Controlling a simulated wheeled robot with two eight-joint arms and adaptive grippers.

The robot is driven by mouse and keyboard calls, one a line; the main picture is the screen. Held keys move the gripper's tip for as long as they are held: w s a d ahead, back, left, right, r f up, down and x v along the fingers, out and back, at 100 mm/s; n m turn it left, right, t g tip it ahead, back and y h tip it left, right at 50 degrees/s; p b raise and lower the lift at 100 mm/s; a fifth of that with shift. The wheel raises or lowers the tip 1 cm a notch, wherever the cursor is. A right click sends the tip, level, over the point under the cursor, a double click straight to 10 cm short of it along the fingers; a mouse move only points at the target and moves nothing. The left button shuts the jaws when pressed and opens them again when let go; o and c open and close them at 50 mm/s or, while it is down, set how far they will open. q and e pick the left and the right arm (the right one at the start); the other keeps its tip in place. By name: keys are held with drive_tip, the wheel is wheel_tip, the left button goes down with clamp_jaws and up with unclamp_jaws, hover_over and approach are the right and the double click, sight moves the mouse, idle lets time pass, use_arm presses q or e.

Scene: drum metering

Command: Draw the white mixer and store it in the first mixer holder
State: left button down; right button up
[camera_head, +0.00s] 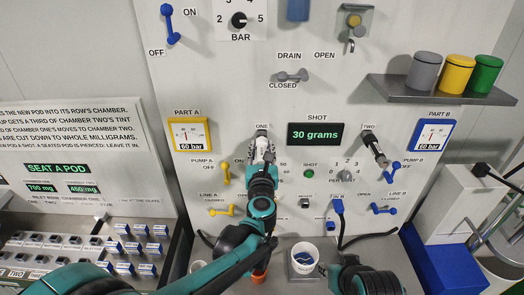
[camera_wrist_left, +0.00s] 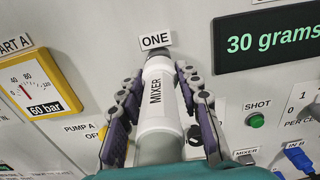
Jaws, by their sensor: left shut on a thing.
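The white mixer (camera_wrist_left: 159,98) is a tube with MIXER lettered on its side. Its far end is at the grey fitting under the ONE label (camera_wrist_left: 156,41); I cannot tell whether it is still attached. My left gripper (camera_wrist_left: 158,105) is shut on the mixer, with a finger along each side. In the head view my left gripper (camera_head: 262,160) covers much of the mixer at holder ONE. A second dark fitting under TWO (camera_head: 372,146) holds a dark nozzle-like part. My right gripper cannot be made out; a dark teal arm part shows at the bottom right.
A green SHOT display (camera_head: 317,134) reads 30 grams. A white cup (camera_head: 303,258) stands below on a small stand. Blue and yellow levers, and a blue IN B plug (camera_head: 337,206) with a cable, lie close around. A shelf with canisters (camera_head: 440,90) juts out upper right.

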use_arm(q)
drive_tip(key=shift+w, duration=0.85)
drive_tip(key=c, duration=1)
unclamp_jaws()
drive_tip(key=s, duration=1.2)
